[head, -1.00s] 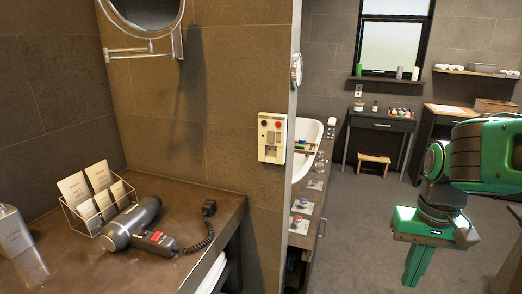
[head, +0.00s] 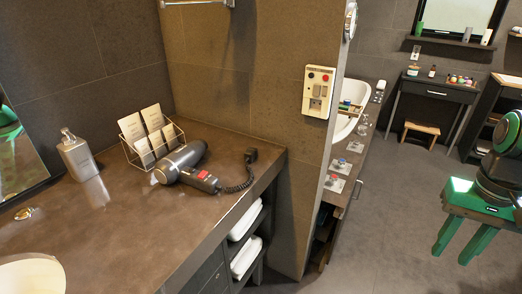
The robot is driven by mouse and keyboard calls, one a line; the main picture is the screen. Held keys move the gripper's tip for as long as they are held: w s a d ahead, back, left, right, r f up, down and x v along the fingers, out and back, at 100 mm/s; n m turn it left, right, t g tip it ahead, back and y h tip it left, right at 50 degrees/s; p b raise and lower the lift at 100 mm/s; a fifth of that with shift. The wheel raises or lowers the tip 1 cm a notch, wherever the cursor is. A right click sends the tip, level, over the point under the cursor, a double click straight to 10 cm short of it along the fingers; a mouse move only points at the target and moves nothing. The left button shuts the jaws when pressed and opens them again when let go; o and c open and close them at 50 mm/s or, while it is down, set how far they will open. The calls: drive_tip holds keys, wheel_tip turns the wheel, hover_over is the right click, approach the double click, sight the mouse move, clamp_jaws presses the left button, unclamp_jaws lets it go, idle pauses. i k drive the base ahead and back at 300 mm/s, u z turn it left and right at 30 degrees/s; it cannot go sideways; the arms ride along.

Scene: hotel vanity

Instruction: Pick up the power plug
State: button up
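The power plug (head: 251,155) is small and black, at the end of a coiled cord (head: 240,184). It lies on the brown vanity counter (head: 130,225) near the right edge by the wall. The cord runs to a grey hair dryer (head: 183,160) with a red switch on its handle, lying to the left of the plug. My gripper (head: 460,235) is green and at the far right, partly cut off by the frame. It is well away from the plug, over the floor, and points downward.
A wall socket panel (head: 318,92) hangs on the wall right of the plug. A wire rack of cards (head: 148,140) and a soap dispenser (head: 77,156) stand left of the dryer. Towels (head: 246,257) lie on shelves below the counter. The floor (head: 385,215) between is clear.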

sight(251, 152)
drive_tip(key=k, duration=1.15)
drive_tip(key=u, duration=0.35)
drive_tip(key=i, duration=1.95)
drive_tip(key=z, duration=0.35)
